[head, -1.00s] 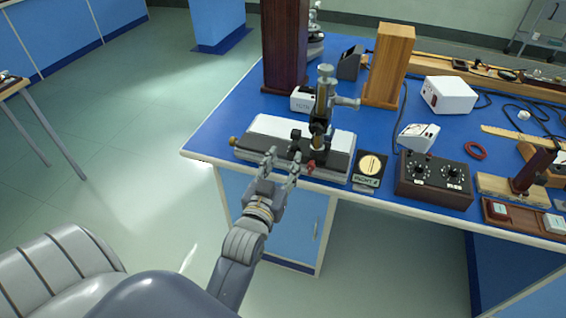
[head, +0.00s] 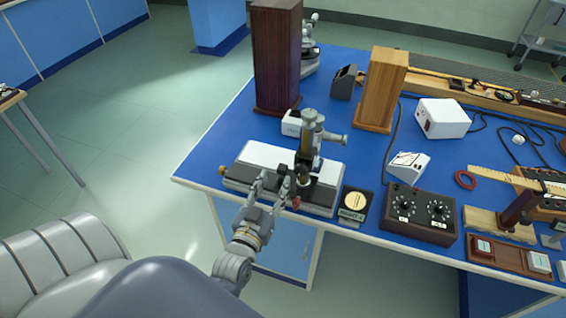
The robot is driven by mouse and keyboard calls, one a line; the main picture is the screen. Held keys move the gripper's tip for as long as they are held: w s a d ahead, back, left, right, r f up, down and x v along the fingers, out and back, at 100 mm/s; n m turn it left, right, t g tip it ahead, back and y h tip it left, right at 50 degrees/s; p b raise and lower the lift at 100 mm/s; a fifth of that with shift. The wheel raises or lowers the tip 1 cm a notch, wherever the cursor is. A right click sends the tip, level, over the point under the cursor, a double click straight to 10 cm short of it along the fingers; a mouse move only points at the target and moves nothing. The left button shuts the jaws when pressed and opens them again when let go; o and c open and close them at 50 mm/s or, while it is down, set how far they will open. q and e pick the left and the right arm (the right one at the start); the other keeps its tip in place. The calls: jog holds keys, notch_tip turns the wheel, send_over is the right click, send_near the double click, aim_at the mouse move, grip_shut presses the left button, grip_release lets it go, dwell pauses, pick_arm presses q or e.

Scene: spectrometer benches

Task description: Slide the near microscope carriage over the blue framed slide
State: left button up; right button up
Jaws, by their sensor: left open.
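The near travelling microscope stands at the front left of the blue bench. Its upright carriage (head: 306,150) has a grey and brass tube and sits right of the middle of a pale, black-fronted base (head: 265,158). A brass knob is at the base's left end and a red knob low at its front. My left gripper (head: 274,180) is open at the base's front edge, left of the carriage, its fingers upward; whether it touches is unclear. My right gripper is out of view.
A dark wooden block (head: 277,60) and a light one (head: 382,90) stand behind the microscope. A small black dial box (head: 355,204) and a larger two-dial box (head: 420,216) stand to its right. Bare blue bench lies left of the base.

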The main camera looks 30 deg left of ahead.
aim_at(281, 171)
pick_arm(q)
jog(key=x, duration=0.3)
jog(key=shift+w+p, duration=0.3)
jog(key=shift+w, duration=0.1)
jog(key=x, duration=0.3)
jog(key=shift+w+f, duration=0.1)
jog(key=shift+w, duration=0.15)
jog(key=shift+c, duration=1)
grip_shut()
jog(key=shift+p, duration=0.35)
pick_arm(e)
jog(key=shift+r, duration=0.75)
